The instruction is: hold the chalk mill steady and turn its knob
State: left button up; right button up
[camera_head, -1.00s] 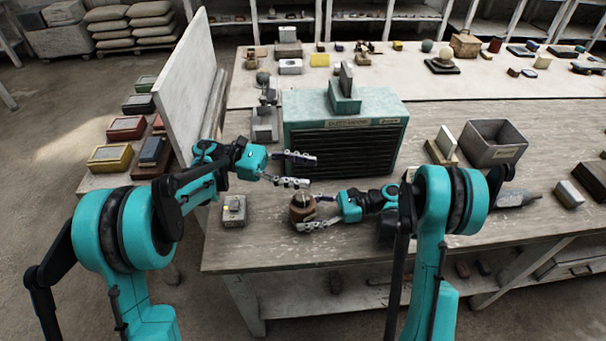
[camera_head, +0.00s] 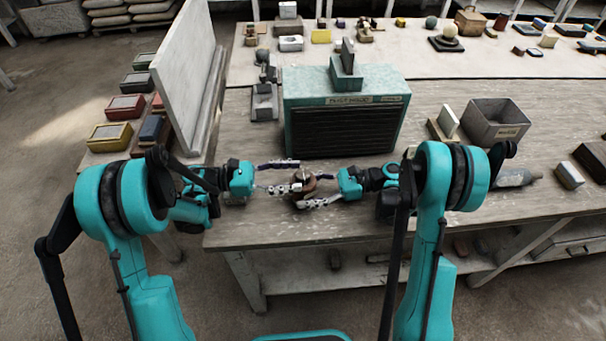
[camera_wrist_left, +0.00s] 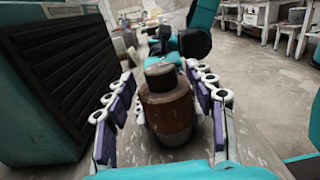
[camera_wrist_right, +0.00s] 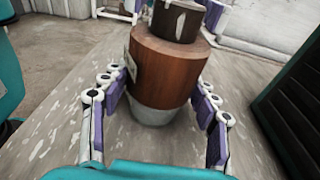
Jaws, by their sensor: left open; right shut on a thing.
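The chalk mill (camera_head: 304,189) stands upright near the table's front edge. It has a brown wooden body (camera_wrist_right: 165,65), a pale base (camera_wrist_right: 152,114) and a dark knob (camera_wrist_left: 160,72) on top. My right gripper (camera_head: 309,192) is shut on the wooden body from the right. My left gripper (camera_head: 301,174) is open, with its fingers reaching in from the left on both sides of the mill's top. In the right wrist view its fingertips show at knob height. In the head view the grippers hide much of the mill.
A teal slatted cabinet (camera_head: 345,131) stands just behind the mill. A pale upright board (camera_head: 187,85) is at the left, beside several coloured boxes. A grey metal bin (camera_head: 497,128) is at the right. The tabletop right of my right arm has some bare room.

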aim_at(303, 174)
pick_arm(q)
jog(key=shift+d, duration=1.7)
jog(key=shift+c, duration=0.4)
jog(key=c, duration=1.1)
jog(key=m+g, duration=0.2)
jog(key=g, duration=0.1)
jog(key=shift+g, duration=0.3)
jog(key=shift+c, duration=0.2)
jog(key=m+g+y, duration=0.1)
jog(key=m+g, duration=0.1)
jog(key=g, duration=0.1)
jog(key=shift+m+g+y, duration=0.3)
jog(key=shift+m, duration=0.1)
jog(key=o, duration=1.2)
